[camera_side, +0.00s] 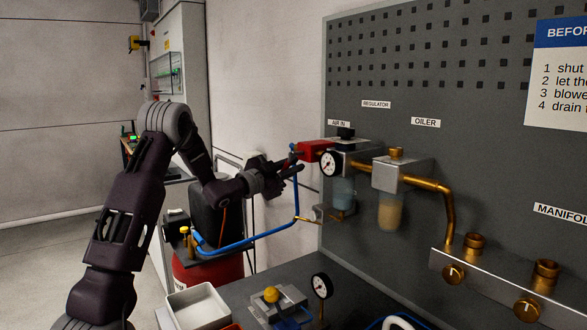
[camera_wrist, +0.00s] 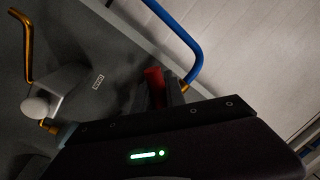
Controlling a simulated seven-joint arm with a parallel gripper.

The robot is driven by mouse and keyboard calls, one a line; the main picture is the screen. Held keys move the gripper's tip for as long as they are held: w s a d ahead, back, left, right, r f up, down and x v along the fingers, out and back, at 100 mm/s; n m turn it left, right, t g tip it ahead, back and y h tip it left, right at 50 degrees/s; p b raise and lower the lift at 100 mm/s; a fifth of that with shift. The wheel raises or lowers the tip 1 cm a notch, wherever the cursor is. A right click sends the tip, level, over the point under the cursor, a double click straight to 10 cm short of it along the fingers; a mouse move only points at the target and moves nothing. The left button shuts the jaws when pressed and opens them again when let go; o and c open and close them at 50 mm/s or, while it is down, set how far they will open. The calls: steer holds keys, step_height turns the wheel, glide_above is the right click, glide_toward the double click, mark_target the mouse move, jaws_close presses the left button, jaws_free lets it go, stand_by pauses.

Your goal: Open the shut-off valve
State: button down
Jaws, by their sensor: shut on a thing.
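The shut-off valve is a red block with a red lever (camera_side: 315,150) at the left end of the air line, under the AIR IN label. A blue hose (camera_side: 297,195) joins it from the left. My gripper (camera_side: 297,167) reaches the valve from the left, its fingertips at the valve's left end. In the wrist view the red lever (camera_wrist: 154,80) shows between the dark fingers (camera_wrist: 160,97), which are shut on it. The fingers and wrist hide part of the valve, so its exact angle is hard to tell.
A pressure gauge (camera_side: 330,163) and regulator (camera_side: 347,152) sit just right of the valve, then the oiler (camera_side: 402,175) and brass pipe (camera_side: 437,185). The grey pegboard (camera_side: 450,110) stands behind. A white tray (camera_side: 198,308) and small gauge (camera_side: 321,286) are on the bench below.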

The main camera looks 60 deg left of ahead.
stand_by(0.3)
steer(key=c, duration=1.4)
jaws_free()
